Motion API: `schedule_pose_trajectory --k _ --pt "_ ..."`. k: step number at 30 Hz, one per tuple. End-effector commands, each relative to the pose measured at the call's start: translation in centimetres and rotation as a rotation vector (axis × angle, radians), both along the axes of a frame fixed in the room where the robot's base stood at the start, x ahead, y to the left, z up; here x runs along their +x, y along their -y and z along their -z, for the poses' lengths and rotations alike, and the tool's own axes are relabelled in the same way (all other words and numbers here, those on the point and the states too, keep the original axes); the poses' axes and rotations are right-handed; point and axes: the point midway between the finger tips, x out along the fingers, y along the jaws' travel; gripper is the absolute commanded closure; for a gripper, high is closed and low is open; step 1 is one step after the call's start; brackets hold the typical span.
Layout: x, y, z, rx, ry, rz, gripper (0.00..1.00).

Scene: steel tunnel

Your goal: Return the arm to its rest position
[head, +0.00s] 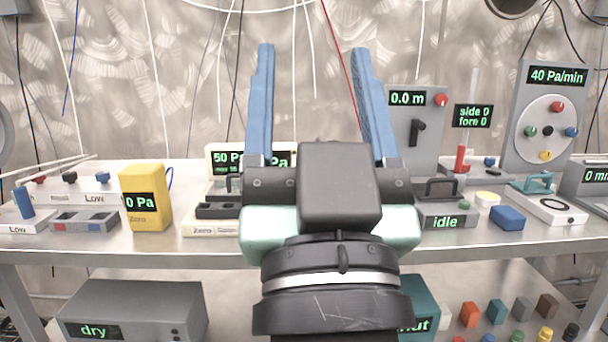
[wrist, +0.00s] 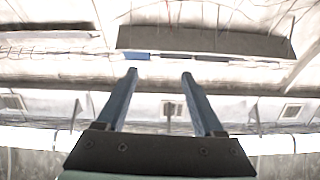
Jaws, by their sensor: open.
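My gripper (head: 312,105) is raised in the middle of the head view, its two blue fingers pointing up and spread wide apart. It is open and nothing shows between the fingers. My wrist and gripper body hide the middle of the bench and part of the devices behind. In the wrist view my gripper (wrist: 158,85) is also open and empty, with the steel wall and ceiling fittings beyond it.
A steel bench (head: 100,246) runs across the view. On it stand a yellow meter (head: 145,195), a grey panel with a dial (head: 545,120), a blue block (head: 507,218) and several other devices. A grey "dry" box (head: 150,310) sits below. Cables hang behind.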

Motion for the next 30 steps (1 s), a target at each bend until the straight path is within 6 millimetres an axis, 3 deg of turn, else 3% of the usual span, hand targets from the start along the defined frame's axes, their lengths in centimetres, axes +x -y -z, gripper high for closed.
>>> schedule_pose_trajectory --k 1,3,30 --pt "-2.2 -0.8 -4.6 -0.019 0.081 0.032 0.31" --pt "-4.0 -1.0 -8.5 -0.031 0.145 0.073 0.31" --pt "-3.3 -0.8 -35.5 -0.029 0.122 0.07 0.31"
